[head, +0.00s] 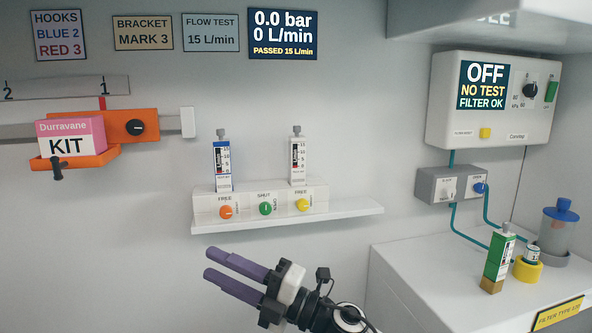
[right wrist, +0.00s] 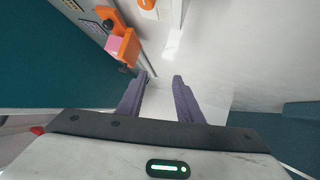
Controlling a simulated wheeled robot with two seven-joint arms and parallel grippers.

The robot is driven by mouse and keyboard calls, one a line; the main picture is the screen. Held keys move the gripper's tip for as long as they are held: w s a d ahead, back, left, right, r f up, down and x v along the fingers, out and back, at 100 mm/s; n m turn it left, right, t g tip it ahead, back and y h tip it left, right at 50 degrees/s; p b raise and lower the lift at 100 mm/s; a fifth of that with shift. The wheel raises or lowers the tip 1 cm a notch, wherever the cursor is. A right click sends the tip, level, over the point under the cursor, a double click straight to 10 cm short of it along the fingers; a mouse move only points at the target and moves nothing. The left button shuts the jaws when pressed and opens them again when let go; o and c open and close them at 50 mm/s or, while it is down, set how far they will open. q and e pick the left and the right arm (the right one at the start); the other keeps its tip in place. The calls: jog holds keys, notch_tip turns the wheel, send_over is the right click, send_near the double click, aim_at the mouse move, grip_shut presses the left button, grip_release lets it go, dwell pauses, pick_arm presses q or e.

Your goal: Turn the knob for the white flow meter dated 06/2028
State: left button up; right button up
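A white-framed flow meter (head: 298,162) stands upright at the right of a white block (head: 245,203) on a wall shelf. A blue-framed flow meter (head: 223,167) stands at its left end. Their dates are too small to read. The block carries an orange knob (head: 226,212) marked FREE, a green knob (head: 265,208) marked SHUT and a yellow knob (head: 303,205) marked FREE. My right gripper (head: 207,262) is open and empty, below the shelf and apart from the knobs. Its purple fingers also show in the right wrist view (right wrist: 160,78). My left gripper is out of view.
The shelf (head: 340,211) juts out above my right gripper. An orange bracket (head: 130,122) with a pink-and-white kit box (head: 72,138) is at left. A counter (head: 400,262) at right holds a green-framed flow meter (head: 498,258). A test unit (head: 495,105) reads OFF.

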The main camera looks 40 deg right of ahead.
notch_tip(320, 180, up, 7)
jog(key=w+d+n+g+y+b, duration=0.1)
jog(key=d+n+g+y+b, duration=0.15)
jog(key=n, duration=0.75)
jog(key=n+t+h+b, duration=0.15)
jog(key=h+b, duration=0.25)
jog(key=h, duration=1)
send_near(299, 128)
jog(key=shift+m, duration=0.35)
jog(key=w+p, duration=0.1)
jog(key=w, duration=0.2)
jog(key=w+p, duration=0.1)
jog(key=w, duration=0.2)
jog(key=w+d, duration=0.1)
jog(key=w, duration=0.3)
jog(key=shift+d+f+p, duration=0.1)
jog(key=shift+p, duration=0.3)
jog(key=shift+w, duration=0.4)
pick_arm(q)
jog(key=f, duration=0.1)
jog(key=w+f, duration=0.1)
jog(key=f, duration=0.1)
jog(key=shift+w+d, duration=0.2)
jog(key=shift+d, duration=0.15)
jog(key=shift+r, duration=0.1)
pick_arm(e)
jog(key=shift+c, duration=0.5)
